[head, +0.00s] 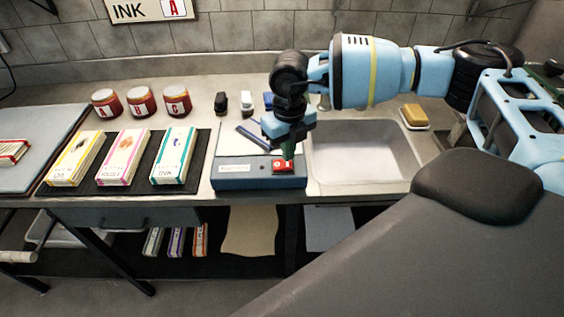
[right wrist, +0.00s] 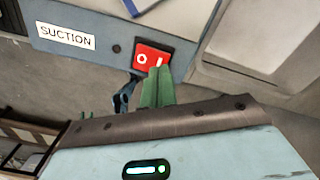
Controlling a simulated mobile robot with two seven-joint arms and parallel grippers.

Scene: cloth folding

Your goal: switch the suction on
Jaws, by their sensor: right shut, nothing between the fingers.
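The suction box (head: 230,183) is a blue-grey unit at the front edge of the counter, with a pale top. Its front carries a white SUCTION label (right wrist: 66,36). A red rocker switch (head: 279,166) with white O and I marks sits on the right of that front; it also shows in the right wrist view (right wrist: 150,58). My right gripper (head: 288,153) is shut and empty, pointing down at the switch. In the right wrist view its green fingertips (right wrist: 160,70) lie by the I side and partly cover the switch's edge. I cannot tell whether they touch, or which way the rocker is tipped. My left gripper is out of view.
A sink (head: 365,165) lies right of the box, with a yellow sponge (head: 414,115) beyond. Several booklets rest on a dark mat (head: 113,186) at left, with red-brown jars (head: 141,102) behind. Small black and blue items stand behind the box.

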